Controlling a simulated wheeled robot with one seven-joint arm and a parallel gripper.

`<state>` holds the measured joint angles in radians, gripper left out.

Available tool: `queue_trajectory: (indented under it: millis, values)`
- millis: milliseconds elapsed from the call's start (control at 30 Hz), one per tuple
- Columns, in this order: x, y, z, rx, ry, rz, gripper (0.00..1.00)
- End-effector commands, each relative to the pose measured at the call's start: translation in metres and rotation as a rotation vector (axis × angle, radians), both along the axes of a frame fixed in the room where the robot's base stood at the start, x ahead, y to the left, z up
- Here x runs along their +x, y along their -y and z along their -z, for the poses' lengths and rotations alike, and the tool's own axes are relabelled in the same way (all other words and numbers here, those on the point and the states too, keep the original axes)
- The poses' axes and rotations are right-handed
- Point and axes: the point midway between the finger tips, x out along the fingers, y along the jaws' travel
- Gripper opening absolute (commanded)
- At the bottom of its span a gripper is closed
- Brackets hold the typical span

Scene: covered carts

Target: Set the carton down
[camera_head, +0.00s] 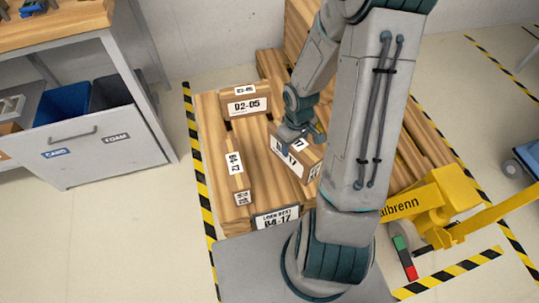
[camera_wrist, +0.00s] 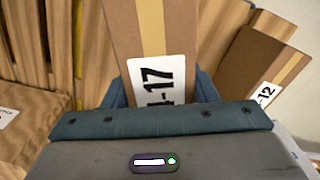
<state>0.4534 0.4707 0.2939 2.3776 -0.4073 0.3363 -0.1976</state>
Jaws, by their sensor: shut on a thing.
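A brown carton (camera_head: 284,157) with a white label ending in 17 is in my gripper (camera_head: 302,134) over the middle of a wooden pallet (camera_head: 207,130). In the wrist view, the carton (camera_wrist: 122,38) stands between the two blue-grey fingers (camera_wrist: 160,92), with a tan tape strip and its label facing me. The gripper is shut on it. The head view does not show clearly whether its underside touches the boards. A placard (camera_head: 277,218) ending in 17 is on the pallet's near edge.
A carton marked 02-05 (camera_head: 246,112) is at the pallet's back left. A narrow carton ending in 12 (camera_head: 235,158) is at its left and also shows in the wrist view (camera_wrist: 246,68). A yellow pallet jack (camera_head: 440,200) is at right; a bin bench (camera_head: 85,147) is at left.

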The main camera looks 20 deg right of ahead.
Motion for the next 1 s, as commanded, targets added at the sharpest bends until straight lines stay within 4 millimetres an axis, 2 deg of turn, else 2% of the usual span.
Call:
queue_trajectory:
  millis: [33, 200, 400, 633, 867, 1000]
  values:
    - [0.004, -0.01, 0.009, 0.0, 0.0, -0.006, 0.06]
    - [0.013, -0.038, 0.026, 0.0, 0.0, -0.005, 0.06]
    - [0.021, -0.059, 0.038, -0.001, 0.001, -0.001, 0.06]
    - [0.022, -0.064, 0.048, -0.001, 0.001, 0.001, 0.06]
    - [0.022, -0.064, 0.079, 0.0, -0.001, 0.002, 0.06]
    - [0.022, -0.064, 0.08, -0.001, 0.001, 0.003, 0.06]
